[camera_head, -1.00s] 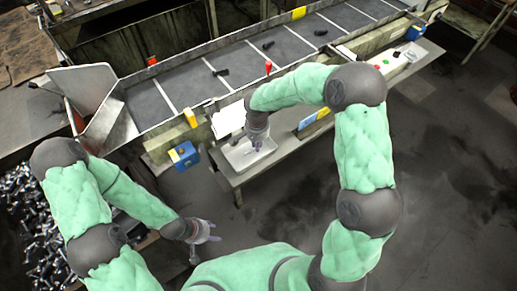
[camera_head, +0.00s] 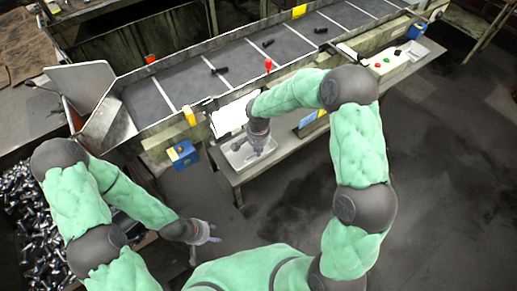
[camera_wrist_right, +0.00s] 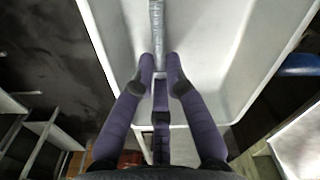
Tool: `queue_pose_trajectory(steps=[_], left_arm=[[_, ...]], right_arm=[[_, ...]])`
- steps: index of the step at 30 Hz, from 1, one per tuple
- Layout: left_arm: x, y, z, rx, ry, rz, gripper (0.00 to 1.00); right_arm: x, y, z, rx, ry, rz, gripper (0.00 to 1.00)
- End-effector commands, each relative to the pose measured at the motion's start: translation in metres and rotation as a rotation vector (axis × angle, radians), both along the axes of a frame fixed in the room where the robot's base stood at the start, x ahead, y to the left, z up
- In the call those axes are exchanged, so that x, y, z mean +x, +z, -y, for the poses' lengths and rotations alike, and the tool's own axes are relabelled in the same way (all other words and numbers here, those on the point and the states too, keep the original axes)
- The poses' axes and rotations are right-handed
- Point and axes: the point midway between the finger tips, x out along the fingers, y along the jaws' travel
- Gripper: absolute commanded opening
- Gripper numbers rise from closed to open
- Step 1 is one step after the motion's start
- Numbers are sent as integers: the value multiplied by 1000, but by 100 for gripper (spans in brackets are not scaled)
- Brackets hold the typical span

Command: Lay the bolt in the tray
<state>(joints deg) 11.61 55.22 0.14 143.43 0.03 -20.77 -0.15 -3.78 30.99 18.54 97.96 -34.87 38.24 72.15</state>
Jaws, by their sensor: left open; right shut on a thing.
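The white tray (camera_head: 232,163) sits on the grey bench below my right gripper (camera_head: 258,151). In the right wrist view its pale wall (camera_wrist_right: 262,55) and floor fill the upper part. My right gripper (camera_wrist_right: 160,86) is shut on the end of a grey metal bolt (camera_wrist_right: 156,30), whose shank runs up out of that picture. The bolt is over the tray's inside; I cannot tell whether it touches the floor. In the head view the bolt is mostly hidden by the gripper. My left gripper (camera_head: 208,232) is open and empty, low at the left, away from the tray.
A conveyor (camera_head: 190,85) with several dark bolts runs behind the bench. A blue-and-yellow box (camera_head: 182,154) stands left of the tray. A control panel (camera_head: 397,60) is at the bench's right end. A heap of bolts (camera_head: 25,215) lies far left.

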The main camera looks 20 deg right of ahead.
Motion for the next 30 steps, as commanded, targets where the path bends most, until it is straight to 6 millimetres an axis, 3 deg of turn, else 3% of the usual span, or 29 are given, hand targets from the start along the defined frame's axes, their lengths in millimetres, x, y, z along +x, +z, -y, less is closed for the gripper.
queue_pose_trajectory(steps=[6, 7, 8, 23, 26, 30], left_arm=[[0, -4, 0, 0, 0, 0, 50], [0, -3, 0, 0, 0, 0, 50], [0, -3, 0, 0, 0, 0, 50], [0, 6, 0, 0, 0, 0, 50], [0, 16, 0, 0, 0, 0, 50], [0, 16, 0, 0, 0, 0, 50]], right_arm=[[0, -3, 0, 0, 0, 0, 0], [0, -3, 0, 0, 0, 0, 19], [0, -3, 0, 0, 0, 0, 24], [0, 6, 0, 0, 0, 0, 24], [0, 14, 0, 1, 0, -1, 24], [0, 43, 0, 0, 0, 4, 24]])
